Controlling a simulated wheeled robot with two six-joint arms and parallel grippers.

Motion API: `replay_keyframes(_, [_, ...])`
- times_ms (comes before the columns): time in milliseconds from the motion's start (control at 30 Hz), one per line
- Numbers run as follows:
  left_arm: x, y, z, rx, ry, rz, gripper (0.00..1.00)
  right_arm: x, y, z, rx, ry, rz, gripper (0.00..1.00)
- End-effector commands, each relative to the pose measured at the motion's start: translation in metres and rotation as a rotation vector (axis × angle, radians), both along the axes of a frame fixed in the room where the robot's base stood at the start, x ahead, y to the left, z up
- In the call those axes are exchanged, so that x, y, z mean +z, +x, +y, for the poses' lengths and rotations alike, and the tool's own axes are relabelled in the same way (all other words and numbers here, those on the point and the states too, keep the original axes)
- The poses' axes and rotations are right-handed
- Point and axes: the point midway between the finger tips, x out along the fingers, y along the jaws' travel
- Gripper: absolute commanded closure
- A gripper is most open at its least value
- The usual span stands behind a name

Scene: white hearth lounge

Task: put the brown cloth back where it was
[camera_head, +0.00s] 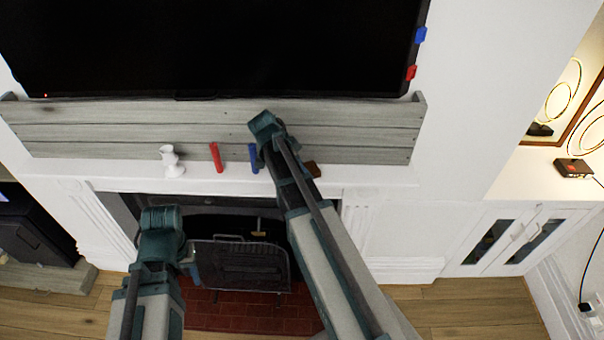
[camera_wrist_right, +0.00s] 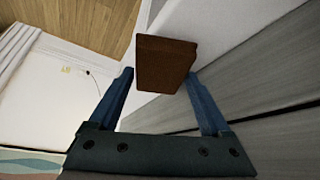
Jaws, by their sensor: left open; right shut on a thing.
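The brown cloth (camera_wrist_right: 165,65) looks like a flat, folded block. It sits between the blue fingertips of my right gripper (camera_wrist_right: 160,84), which is shut on it. In the head view a brown edge of it (camera_head: 313,169) shows beside my right arm, at the white mantel shelf (camera_head: 370,177). I cannot tell if the cloth touches the shelf. My left gripper (camera_head: 190,264) is low in front of the fireplace, open and apart from the cloth; its fingers show poorly.
A white goblet (camera_head: 172,161), a red piece (camera_head: 216,157) and a blue piece (camera_head: 254,158) stand on the shelf left of my right arm. The grey plank board (camera_head: 120,130) backs the shelf under the black screen (camera_head: 210,45). Shelf right of the cloth is clear.

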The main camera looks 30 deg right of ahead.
Motion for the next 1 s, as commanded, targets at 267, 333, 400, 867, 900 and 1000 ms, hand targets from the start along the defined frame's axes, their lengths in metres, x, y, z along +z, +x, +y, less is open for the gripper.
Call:
replay_keyframes(267, [-0.005, 0.0, 0.0, 0.0, 0.0, 0.0, 0.5, -0.005, 0.0, 0.0, 0.0, 0.0, 0.0, 0.62])
replay_keyframes(333, [-0.006, 0.0, 0.0, -0.001, 0.0, 0.0, 0.5, -0.006, 0.0, 0.0, 0.0, 0.0, 0.0, 0.62])
replay_keyframes(400, [-0.008, 0.0, 0.0, -0.001, 0.0, 0.0, 0.5, -0.008, 0.0, 0.0, 0.0, 0.0, 0.0, 0.62])
replay_keyframes(867, [0.0, 0.0, 0.0, 0.0, 0.0, 0.0, 0.5, 0.0, 0.0, 0.001, 0.001, 0.0, 0.0, 0.04])
replay_keyframes(900, [0.004, 0.0, 0.0, 0.0, 0.0, 0.0, 0.5, 0.004, 0.0, 0.003, 0.001, 0.0, 0.0, 0.04])
replay_keyframes(1000, [0.017, 0.0, 0.0, 0.0, 0.0, 0.0, 0.5, 0.017, 0.001, 0.009, 0.002, 0.0, 0.001, 0.04])
